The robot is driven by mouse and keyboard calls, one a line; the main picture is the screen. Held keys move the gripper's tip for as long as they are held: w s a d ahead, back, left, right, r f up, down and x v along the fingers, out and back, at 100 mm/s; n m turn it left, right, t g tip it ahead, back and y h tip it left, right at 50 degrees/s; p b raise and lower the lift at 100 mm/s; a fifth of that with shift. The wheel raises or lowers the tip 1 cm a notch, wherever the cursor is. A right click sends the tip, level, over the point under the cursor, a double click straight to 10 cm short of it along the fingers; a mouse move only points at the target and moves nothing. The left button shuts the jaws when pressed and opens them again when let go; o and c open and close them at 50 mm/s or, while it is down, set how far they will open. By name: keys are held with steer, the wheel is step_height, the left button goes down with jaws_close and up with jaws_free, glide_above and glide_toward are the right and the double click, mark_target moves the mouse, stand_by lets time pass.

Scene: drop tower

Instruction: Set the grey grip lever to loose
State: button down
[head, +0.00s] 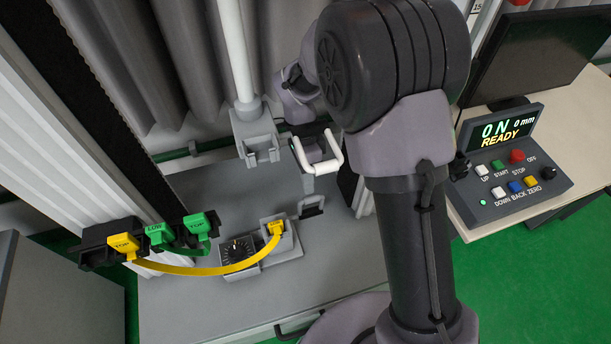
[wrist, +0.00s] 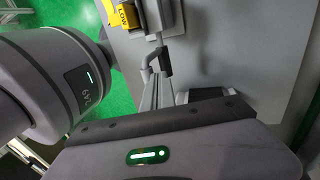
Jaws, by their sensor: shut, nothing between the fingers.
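A white rod hangs on the left of centre in the head view, with a grey clamp-like block (head: 257,143) at its foot. The wrist view shows a bent grey rod with a dark grip (wrist: 165,60) just beyond my gripper's housing.
A yellow cable (head: 205,270) runs from a plug rack (head: 110,245) to a yellow plug (head: 275,229) beside a dial box (head: 240,262). A control panel (head: 510,180) reading ON, 0 mm, READY sits on the right desk. Bare grey plate (head: 190,305) lies in front.

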steer(key=shift+s, duration=0.1)
steer(key=shift+s+d+r, duration=0.1)
steer(key=shift+s+d, duration=0.05)
steer(key=shift+s, duration=0.3)
steer(key=shift+s+d+r, duration=0.1)
steer(key=shift+s, duration=0.35)
steer(key=shift+w, duration=0.15)
steer(key=w+a+p, duration=0.1)
steer(key=w+p, duration=0.1)
steer(key=w, duration=0.4)
steer(key=w+a+r+p, duration=0.1)
steer(key=w+a+p, duration=0.1)
steer(key=w, duration=0.4)
steer(key=shift+a+p, duration=0.25)
steer(key=shift+p, duration=0.55)
steer(key=shift+r, duration=0.1)
